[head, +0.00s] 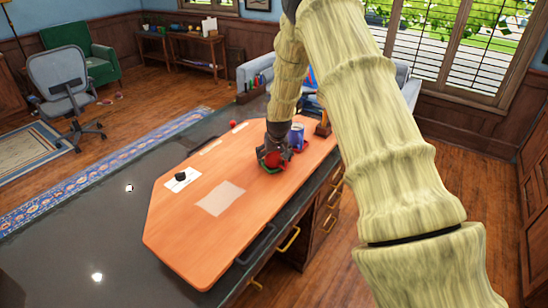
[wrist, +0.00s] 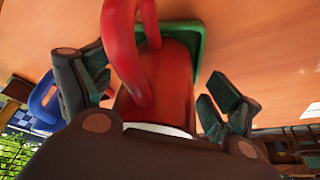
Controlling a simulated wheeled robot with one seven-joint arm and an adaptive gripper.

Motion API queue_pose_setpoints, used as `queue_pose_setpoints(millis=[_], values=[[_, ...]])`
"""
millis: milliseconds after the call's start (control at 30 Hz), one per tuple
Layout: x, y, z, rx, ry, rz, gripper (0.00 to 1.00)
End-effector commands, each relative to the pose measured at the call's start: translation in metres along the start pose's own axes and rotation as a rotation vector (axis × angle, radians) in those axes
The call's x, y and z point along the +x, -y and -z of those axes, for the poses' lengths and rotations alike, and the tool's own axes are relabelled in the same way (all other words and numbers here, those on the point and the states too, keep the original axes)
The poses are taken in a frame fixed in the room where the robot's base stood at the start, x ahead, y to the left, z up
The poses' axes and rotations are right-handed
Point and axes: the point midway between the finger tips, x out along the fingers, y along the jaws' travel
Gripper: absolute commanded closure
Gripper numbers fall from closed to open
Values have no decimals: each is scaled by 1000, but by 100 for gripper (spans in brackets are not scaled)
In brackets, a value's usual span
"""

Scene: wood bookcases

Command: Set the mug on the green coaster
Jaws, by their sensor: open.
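A red mug (head: 271,160) stands on the wooden top under my gripper (head: 277,151), partly covered by it in the head view. A green coaster (head: 266,169) shows at the mug's base. In the wrist view the red mug (wrist: 170,75) sits between my gripper's fingers (wrist: 155,100), its curved handle facing up in the picture. The green coaster (wrist: 196,35) shows beneath and beside it; the mug appears to rest on it. The fingers are open, one on each side, with a visible gap on the right. The mug's full contact with the coaster is hidden.
A blue mug (head: 297,134) stands close by, at the right of my gripper, on a red coaster (head: 302,146).

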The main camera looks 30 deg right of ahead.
Motion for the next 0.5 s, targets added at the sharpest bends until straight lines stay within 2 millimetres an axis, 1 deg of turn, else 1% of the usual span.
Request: queue_pose_setpoints(millis=[167,267,367,500], values=[[-1,0,0,0,0,0,10],[-5,0,0,0,0,0,10],[-14,0,1,0,-1,0,10],[-30,0,0,0,-2,0,10]])
